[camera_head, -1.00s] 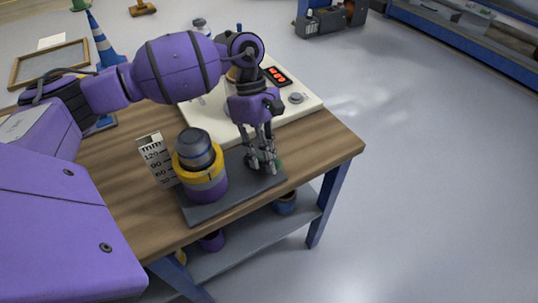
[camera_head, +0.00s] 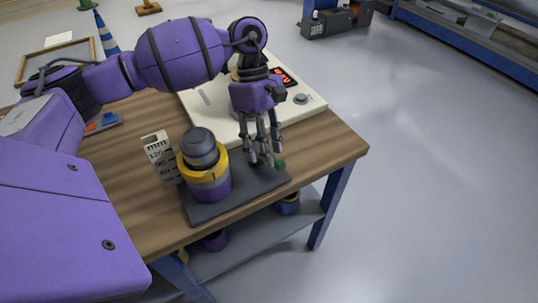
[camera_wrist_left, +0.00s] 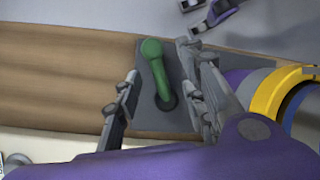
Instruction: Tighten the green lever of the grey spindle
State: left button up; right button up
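A grey, yellow and purple stack on the spindle (camera_head: 204,168) stands upright on a dark grey plate (camera_head: 212,209) at the table's front. The green lever (camera_head: 280,164) is at the plate's right end; in the left wrist view the green lever (camera_wrist_left: 156,68) shows whole, with a rounded knob and a dark pivot. My left gripper (camera_head: 264,161) points down just above that end. In the left wrist view my left gripper (camera_wrist_left: 160,98) is open, fingers on either side of the lever with gaps; no contact shows. My right gripper is not recognisable in either view.
A white device (camera_head: 314,107) with a red display stands behind the plate. A marked gauge block (camera_head: 158,158) stands left of the stack. The table's right edge is close to the plate. A purple and grey part, cut off, shows at the wrist view's top.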

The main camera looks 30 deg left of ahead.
pick_arm(q)
jog(key=v, duration=0.9)
